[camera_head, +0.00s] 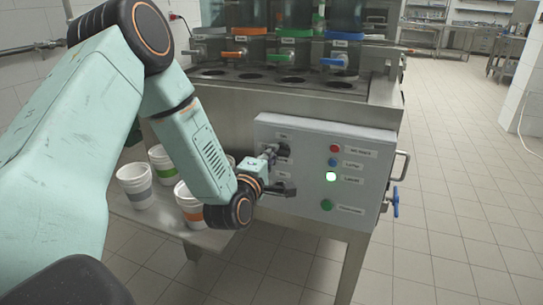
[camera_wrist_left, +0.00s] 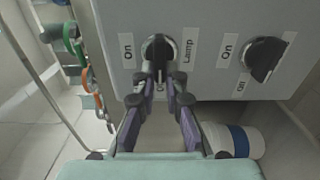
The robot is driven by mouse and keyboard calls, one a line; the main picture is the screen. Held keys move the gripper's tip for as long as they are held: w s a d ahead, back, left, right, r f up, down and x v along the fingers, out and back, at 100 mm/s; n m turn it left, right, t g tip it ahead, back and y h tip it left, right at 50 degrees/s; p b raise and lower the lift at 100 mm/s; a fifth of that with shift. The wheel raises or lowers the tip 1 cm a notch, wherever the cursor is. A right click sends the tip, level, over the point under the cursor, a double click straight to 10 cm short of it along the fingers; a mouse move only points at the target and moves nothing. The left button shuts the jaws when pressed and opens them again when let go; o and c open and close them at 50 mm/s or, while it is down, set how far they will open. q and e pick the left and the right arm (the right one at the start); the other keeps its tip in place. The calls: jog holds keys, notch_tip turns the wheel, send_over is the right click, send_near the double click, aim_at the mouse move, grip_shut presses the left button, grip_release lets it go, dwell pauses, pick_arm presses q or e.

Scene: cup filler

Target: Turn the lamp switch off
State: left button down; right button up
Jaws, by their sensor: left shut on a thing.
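The lamp switch (camera_wrist_left: 154,46) is a black rotary knob on the grey panel (camera_wrist_left: 210,20) in the left wrist view. A "Lamp" label stands to its right, "On" to its left, and a partly covered label below. My left gripper (camera_wrist_left: 161,76) is shut on this knob, its fingertips at the knob's lower part. The knob's exact angle is hard to tell behind the fingers. In the head view my left gripper (camera_head: 270,158) reaches the panel's left side, at a black knob (camera_head: 284,150). My right gripper is not in view.
A second black knob (camera_wrist_left: 264,58) is close by. Cups (camera_head: 135,185) stand on a low shelf left. Floor is free at right.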

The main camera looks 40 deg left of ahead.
pick_arm(q)
jog(key=c, duration=1.4)
grip_release()
jog(key=v, duration=1.2)
